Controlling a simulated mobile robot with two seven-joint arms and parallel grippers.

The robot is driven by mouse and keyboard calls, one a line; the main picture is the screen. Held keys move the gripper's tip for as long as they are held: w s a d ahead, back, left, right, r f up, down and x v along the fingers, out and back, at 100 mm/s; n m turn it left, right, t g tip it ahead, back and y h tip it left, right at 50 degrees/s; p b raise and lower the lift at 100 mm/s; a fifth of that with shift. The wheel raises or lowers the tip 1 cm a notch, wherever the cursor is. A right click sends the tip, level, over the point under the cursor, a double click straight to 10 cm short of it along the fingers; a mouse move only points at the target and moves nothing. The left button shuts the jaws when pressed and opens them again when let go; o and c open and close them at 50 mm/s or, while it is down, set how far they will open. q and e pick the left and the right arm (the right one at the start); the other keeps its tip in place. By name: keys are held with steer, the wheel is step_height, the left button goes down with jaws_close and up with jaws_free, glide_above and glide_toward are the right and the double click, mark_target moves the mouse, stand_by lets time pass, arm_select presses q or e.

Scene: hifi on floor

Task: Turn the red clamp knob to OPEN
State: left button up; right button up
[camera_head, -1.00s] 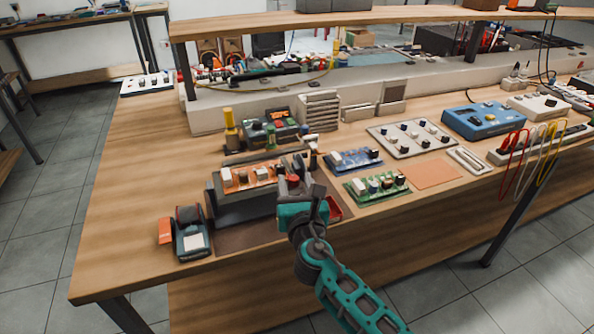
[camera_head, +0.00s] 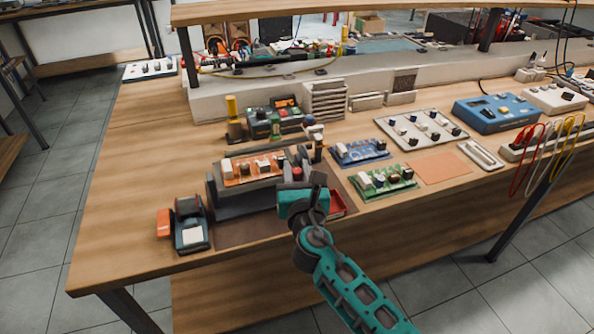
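A dark clamp fixture (camera_head: 240,203) stands near the bench's front edge and holds an orange circuit board (camera_head: 253,168). A small red knob (camera_head: 297,173) shows at the fixture's right end; its OPEN marking is too small to read. My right gripper (camera_head: 298,184) is at this end, close in front of the knob. The teal gripper body hides part of the fixture. I cannot tell whether its fingers touch the knob or are open or shut. My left gripper is not in view.
A red tray (camera_head: 337,203) sits just right of my gripper. Blue (camera_head: 360,152) and green (camera_head: 385,182) boards lie further right. A teal and black device (camera_head: 190,232) stands at the left front corner. The wooden bench (camera_head: 130,190) is bare at far left.

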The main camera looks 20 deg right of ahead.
jaws_close()
